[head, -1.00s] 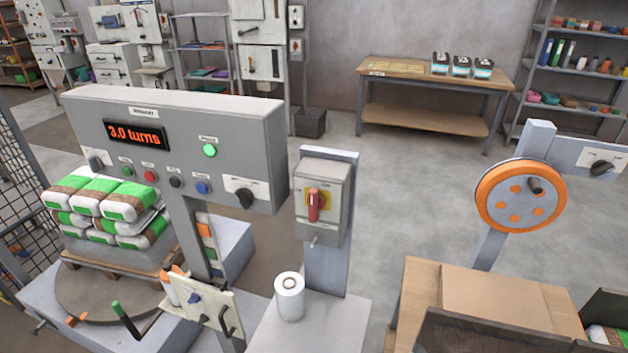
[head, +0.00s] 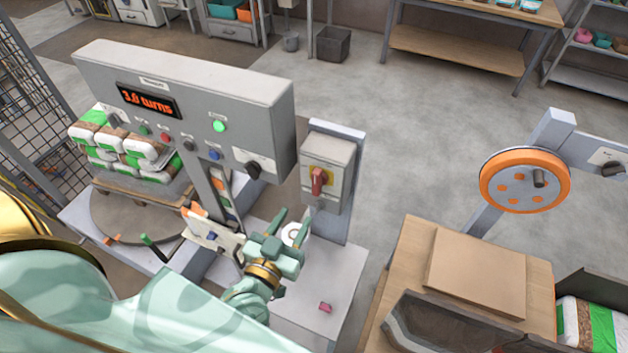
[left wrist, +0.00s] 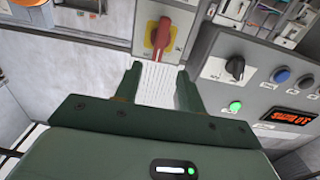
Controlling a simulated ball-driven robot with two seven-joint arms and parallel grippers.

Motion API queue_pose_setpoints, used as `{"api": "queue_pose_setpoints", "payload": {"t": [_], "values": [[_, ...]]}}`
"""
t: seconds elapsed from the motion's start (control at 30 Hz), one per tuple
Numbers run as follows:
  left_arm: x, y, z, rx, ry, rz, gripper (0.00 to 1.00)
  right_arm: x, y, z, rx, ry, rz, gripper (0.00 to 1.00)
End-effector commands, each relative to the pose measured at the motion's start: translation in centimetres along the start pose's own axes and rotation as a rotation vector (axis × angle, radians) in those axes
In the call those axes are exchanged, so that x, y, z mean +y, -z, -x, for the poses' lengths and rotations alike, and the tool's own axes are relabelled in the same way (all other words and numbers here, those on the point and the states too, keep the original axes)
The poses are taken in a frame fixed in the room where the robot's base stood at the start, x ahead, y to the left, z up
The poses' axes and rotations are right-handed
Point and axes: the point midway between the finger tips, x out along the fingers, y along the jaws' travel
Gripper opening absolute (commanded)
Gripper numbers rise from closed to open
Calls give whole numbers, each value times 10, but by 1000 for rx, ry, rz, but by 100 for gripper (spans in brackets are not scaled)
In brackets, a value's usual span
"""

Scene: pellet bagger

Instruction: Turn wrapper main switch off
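The wrapper main switch has a red handle (head: 319,181) on a yellow plate, on the front of a grey box (head: 338,168) right of the wrapper panel. The handle stands about upright in the head view. My left gripper (head: 292,216) is open, below and left of the switch box in the head view. In the left wrist view, the handle (left wrist: 162,40) is just beyond my open left fingers (left wrist: 159,78), apart from them. A pale lined patch shows between the fingers; I cannot tell what it is. My right gripper is not in view.
The wrapper panel (head: 200,100) with knobs and buttons shows a lit green lamp (head: 219,126). A white roll (head: 293,233) stands partly hidden behind my gripper. A small pink item (head: 325,307) lies on the grey base. A cardboard-topped table (head: 475,272) stands at right.

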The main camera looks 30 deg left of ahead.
Motion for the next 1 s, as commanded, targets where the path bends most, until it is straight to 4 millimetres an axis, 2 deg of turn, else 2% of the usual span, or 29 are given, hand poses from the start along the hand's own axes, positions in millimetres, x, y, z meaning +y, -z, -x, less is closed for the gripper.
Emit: {"api": "queue_pose_setpoints", "payload": {"t": [0.03, 0.2, 0.4, 0.6, 0.87, 0.97, 1.0], "values": [[0, 2, -15, 4, 1, 1, 40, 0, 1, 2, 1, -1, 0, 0], [0, 2, -58, 2, 0, 1, 40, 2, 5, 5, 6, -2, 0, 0], [0, 0, -93, -1, 0, 0, 40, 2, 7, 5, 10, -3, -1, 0], [0, 0, -108, -1, 0, 0, 40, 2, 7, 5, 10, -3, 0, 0], [0, -1, -108, -2, 0, 0, 40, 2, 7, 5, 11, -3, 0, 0], [0, -1, -108, -2, 0, 0, 12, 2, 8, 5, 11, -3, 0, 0], [0, -1, -108, -2, 0, 0, 12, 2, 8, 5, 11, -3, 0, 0]]}}
